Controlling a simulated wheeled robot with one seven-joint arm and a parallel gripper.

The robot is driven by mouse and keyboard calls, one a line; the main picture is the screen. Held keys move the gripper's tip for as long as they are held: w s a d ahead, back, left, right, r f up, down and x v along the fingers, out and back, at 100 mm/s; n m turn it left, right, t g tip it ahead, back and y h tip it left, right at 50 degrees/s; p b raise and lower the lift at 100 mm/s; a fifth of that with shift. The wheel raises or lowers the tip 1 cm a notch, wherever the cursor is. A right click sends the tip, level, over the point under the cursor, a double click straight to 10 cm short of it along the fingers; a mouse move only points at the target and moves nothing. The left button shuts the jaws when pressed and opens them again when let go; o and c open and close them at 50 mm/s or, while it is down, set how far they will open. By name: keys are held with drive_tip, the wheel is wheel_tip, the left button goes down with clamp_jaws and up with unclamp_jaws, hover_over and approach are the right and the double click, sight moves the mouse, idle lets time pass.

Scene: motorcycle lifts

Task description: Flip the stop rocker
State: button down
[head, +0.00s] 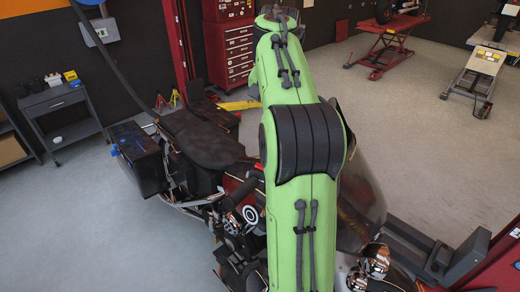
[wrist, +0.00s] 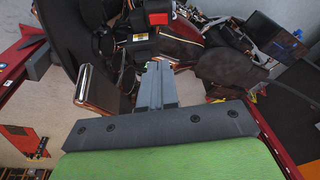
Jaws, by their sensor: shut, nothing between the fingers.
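The motorcycle's seat (head: 205,140) and dark case (head: 138,158) are left of my arm, its windscreen (head: 362,190) right. A grey cart (head: 62,100) and a red tool cabinet (head: 230,50) stand behind.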

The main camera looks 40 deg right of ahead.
drive_tip(key=b, duration=0.3)
hover_over(257, 165)
drive_tip(key=d, duration=0.2)
drive_tip(key=f, duration=0.6)
drive_tip(key=s+f, duration=0.1)
drive_tip(key=f, duration=0.2)
drive_tip(key=shift+d+f, duration=0.1)
drive_tip(key=shift+f, duration=0.25)
drive_tip(key=f, duration=0.2)
drive_tip(key=a+f+b, duration=0.1)
drive_tip(key=shift+w+a+f, duration=0.1)
drive_tip(key=shift+w+f, duration=0.05)
drive_tip(key=shift+f, duration=0.2)
drive_tip(key=shift+a+f, duration=0.2)
drive_tip(key=shift+w+a+f+b, duration=0.25)
drive_tip(key=shift+a+f+b, duration=0.15)
drive_tip(key=shift+b, duration=0.25)
drive_tip(key=shift+s, duration=0.1)
drive_tip(key=shift+s+d+f, duration=0.1)
drive_tip(key=shift+s+d, duration=0.1)
drive_tip(key=shift+d, duration=0.05)
